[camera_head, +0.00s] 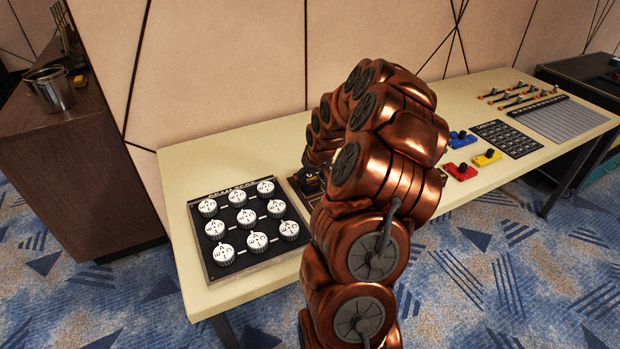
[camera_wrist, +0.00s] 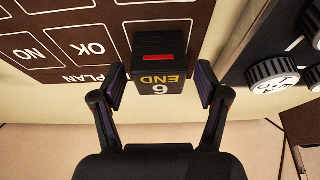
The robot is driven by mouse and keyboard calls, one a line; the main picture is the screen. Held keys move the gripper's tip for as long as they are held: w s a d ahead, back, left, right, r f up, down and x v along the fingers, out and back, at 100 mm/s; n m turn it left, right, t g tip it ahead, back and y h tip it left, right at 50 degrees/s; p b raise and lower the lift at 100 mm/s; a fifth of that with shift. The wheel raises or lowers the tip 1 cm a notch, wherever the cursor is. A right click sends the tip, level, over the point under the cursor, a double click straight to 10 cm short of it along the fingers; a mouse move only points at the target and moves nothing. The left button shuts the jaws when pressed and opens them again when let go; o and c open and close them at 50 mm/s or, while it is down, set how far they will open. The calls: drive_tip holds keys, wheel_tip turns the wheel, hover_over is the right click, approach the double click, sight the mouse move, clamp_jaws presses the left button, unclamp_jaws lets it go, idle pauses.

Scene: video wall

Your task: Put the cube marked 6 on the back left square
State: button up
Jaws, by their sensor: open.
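In the wrist view a dark cube marked 6 (camera_wrist: 160,88), with "END" and a red bar on it, is at the corner of a brown board (camera_wrist: 118,58) nearest the dial panel and the wall. White-outlined squares, including "OK" and "NO", show beside it. The cube hides what is under it, so I cannot tell exactly how it sits on the square there. My gripper (camera_wrist: 160,82) is open, with one finger on each side of the cube and gaps visible. In the head view my arm hides most of the board and gripper.
A black panel with several white dials (camera_head: 245,257) lies left of the board on the cream table (camera_head: 183,180). Blue (camera_head: 462,140), red (camera_head: 460,172) and yellow (camera_head: 487,158) blocks and a dark grid panel (camera_head: 507,138) lie to the right. A wall stands behind.

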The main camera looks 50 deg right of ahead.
drive_tip(key=b+v, duration=0.2)
drive_tip(key=v, duration=1)
drive_tip(key=s+a+r+n+g+y, duration=0.1)
drive_tip(key=a+r+n, duration=0.1)
drive_tip(key=a, duration=1.3)
drive_tip(key=s+a+f+n+g, duration=0.1)
drive_tip(key=s+a+g, duration=0.4)
drive_tip(key=s+a, duration=1.6)
drive_tip(key=s, duration=0.4)
drive_tip(key=shift+n, duration=0.4)
drive_tip(key=shift+a, duration=0.1)
wheel_tip(320, 180, up, 8)
drive_tip(key=p, duration=0.9)
drive_tip(key=shift+r, duration=0.25)
